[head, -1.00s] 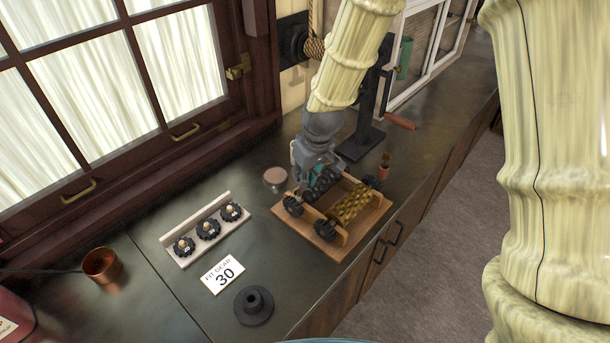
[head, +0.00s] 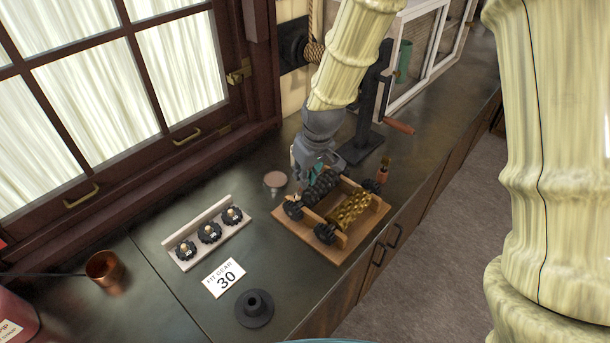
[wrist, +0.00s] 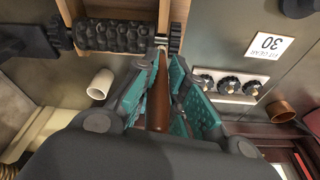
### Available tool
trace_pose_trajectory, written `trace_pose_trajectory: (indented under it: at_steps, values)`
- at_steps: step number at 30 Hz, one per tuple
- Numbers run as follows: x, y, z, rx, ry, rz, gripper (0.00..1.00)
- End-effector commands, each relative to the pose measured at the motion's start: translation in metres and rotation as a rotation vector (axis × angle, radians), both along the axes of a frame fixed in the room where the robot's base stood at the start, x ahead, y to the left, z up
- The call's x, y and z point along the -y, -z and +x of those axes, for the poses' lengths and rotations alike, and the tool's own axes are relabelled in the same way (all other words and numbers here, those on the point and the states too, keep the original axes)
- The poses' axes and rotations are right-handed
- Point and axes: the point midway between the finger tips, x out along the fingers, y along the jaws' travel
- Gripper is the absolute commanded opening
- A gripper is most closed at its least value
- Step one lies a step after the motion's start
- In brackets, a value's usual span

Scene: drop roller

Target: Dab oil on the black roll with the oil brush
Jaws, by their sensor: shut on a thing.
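The black roll (head: 321,187) is a knobbly dark cylinder in a wooden frame (head: 335,252), beside a brass-coloured patterned roll (head: 350,208). In the wrist view the black roll (wrist: 118,34) lies across the upper left. My gripper (head: 312,178) is at the back left side of the frame, close to the black roll. In the wrist view my gripper (wrist: 163,90) has its teal pads shut on the brown handle of the oil brush (wrist: 158,105). The brush's far end points to the frame's gear side. Whether it touches the roll I cannot tell.
A round jar (head: 275,181) stands left of the frame. A white cup (wrist: 100,84) shows in the wrist view. A black crank stand (head: 362,146) is behind.

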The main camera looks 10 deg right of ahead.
Motion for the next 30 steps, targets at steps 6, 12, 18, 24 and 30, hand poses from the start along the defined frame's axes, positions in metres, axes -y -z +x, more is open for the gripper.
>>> trace_pose_trajectory:
  at_steps: [6,12,18,24,30]
  values:
    - [0.0,-0.016,0.0,0.0,0.0,0.0,0.0]
    - [0.0,-0.028,0.0,0.0,0.0,0.0,0.0]
    - [0.0,-0.04,0.0,0.0,0.0,0.0,0.0]
    - [0.0,-0.049,0.0,0.0,0.0,0.0,0.0]
    - [0.0,-0.048,0.0,0.0,0.0,0.0,0.0]
